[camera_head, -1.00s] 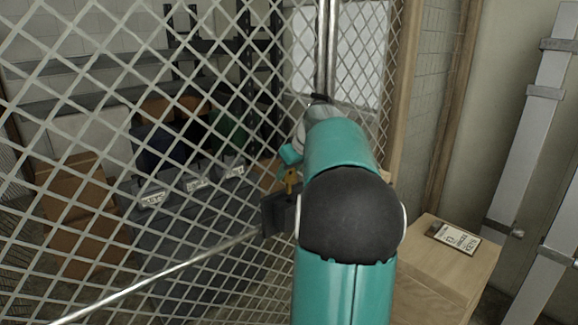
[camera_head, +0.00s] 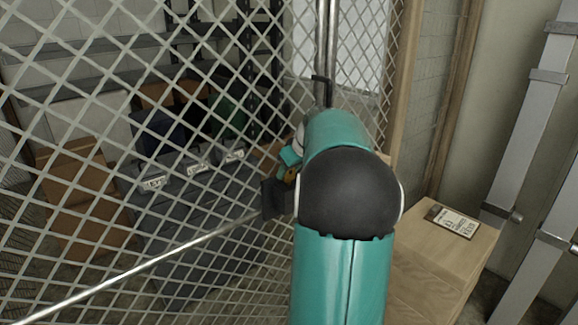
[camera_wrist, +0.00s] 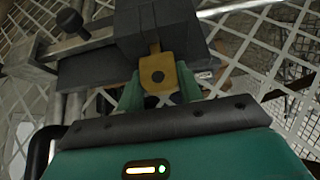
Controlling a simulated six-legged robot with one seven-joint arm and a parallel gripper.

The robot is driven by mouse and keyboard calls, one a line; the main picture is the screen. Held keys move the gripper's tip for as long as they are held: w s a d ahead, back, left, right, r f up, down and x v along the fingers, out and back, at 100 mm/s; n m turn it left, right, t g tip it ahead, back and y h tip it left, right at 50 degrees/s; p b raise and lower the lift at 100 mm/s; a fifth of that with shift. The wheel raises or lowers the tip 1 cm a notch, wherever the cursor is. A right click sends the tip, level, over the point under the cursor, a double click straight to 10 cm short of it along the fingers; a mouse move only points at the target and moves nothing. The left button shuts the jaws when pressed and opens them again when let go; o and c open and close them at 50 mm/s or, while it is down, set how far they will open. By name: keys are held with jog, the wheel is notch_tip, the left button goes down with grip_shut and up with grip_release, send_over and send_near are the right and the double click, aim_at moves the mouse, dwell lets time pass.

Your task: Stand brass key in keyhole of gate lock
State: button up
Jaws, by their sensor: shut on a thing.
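My gripper (camera_wrist: 158,88) is shut on the brass key (camera_wrist: 157,74), with one green finger on each side of its flat, holed bow. In the wrist view the key's narrow shank points at the dark gate lock (camera_wrist: 157,22) and meets or overlaps its face. I cannot tell how far it is inside; the keyhole is hidden. In the head view the dark lock (camera_head: 272,198) sits on the mesh gate, just left of my arm. My arm hides the rest.
The diamond-mesh gate (camera_head: 120,90) fills the left, with a metal rod (camera_head: 150,263) slanting across it. Behind it are dark bins (camera_head: 190,220) and cardboard boxes (camera_head: 75,190). A wooden box (camera_head: 455,255) with a label card (camera_head: 452,221) stands at right, near metal posts (camera_head: 535,120).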

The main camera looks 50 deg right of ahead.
jog(key=shift+f, duration=0.2)
jog(key=o, duration=1.1)
jog(key=v, duration=1.4)
jog(key=shift+f, duration=0.1)
